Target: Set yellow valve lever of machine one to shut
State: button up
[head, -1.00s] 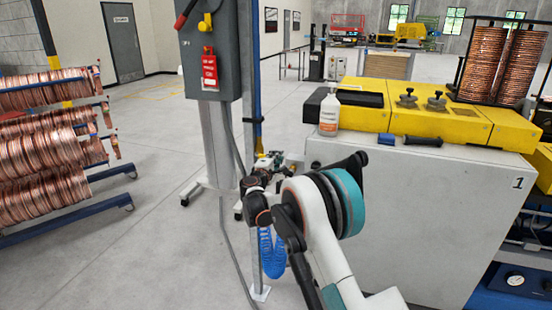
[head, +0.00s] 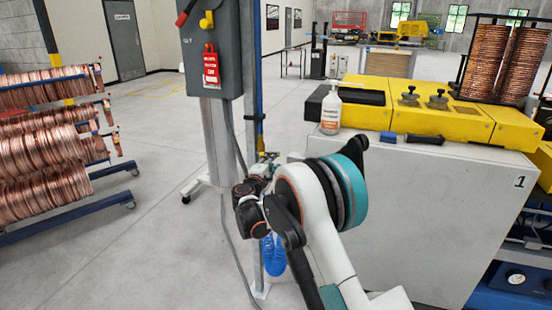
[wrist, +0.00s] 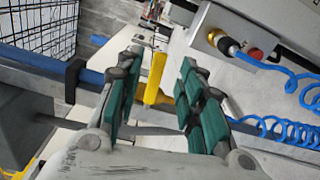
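The yellow valve lever (wrist: 155,78) shows in the wrist view, on or near a blue pipe (wrist: 40,62). In that picture it lies roughly across the pipe's line. My gripper (wrist: 155,95) is open, with its green-padded fingers on either side of the lever and a visible gap to each. I cannot tell how deep the lever sits between them. In the head view my gripper (head: 262,166) is small and partly hidden by my arm, beside the blue upright pipe (head: 259,100). Machine one (head: 440,200) is the white cabinet marked 1, with a yellow top.
A grey switch box (head: 210,50) with a red tag stands on the post above my gripper. A blue coiled hose (wrist: 290,85) runs from a brass fitting (wrist: 222,42) right of my fingers. Copper coils (head: 45,150) fill a rack at left.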

jog(key=v, duration=0.6)
jog(key=shift+d, duration=0.1)
